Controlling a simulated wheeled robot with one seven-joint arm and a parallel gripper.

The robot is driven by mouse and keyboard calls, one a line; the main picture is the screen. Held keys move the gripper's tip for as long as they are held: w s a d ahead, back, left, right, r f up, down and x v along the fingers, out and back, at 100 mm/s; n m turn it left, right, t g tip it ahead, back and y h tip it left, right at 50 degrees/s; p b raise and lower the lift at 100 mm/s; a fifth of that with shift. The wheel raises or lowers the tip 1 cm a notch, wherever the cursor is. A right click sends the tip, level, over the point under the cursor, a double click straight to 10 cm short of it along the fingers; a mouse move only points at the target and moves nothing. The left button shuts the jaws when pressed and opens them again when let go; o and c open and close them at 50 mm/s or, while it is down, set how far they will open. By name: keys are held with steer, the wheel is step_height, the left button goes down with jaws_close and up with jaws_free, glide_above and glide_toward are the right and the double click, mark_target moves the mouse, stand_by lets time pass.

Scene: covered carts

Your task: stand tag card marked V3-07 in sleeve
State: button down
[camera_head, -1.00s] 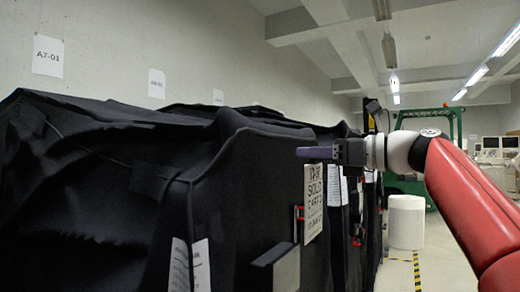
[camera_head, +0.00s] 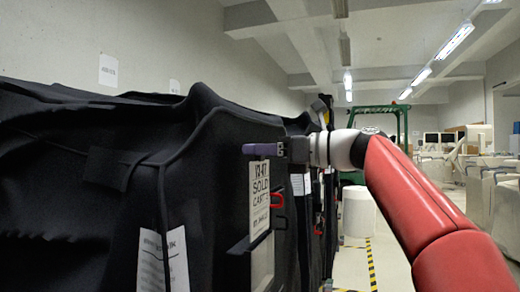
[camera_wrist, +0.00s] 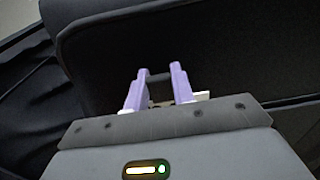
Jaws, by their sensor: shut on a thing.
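Black-covered carts (camera_head: 90,165) stand in a row at left along the wall. A white printed sheet (camera_head: 163,262) hangs on the near cover. The aisle (camera_head: 355,265) on the right is clear, with a white drum (camera_head: 359,212) further off.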

mark_target(261, 204)
steer(key=shift+f+b, duration=3.2)
steer(key=shift+f, duration=1.2)
steer(key=shift+f+b, duration=0.8)
steer(key=shift+f, duration=0.2)
steer(key=c, duration=1.1)
jaws_free()
steer(key=v, duration=0.7)
steer(key=shift+s+d, duration=0.15)
steer(key=shift+d, duration=0.2)
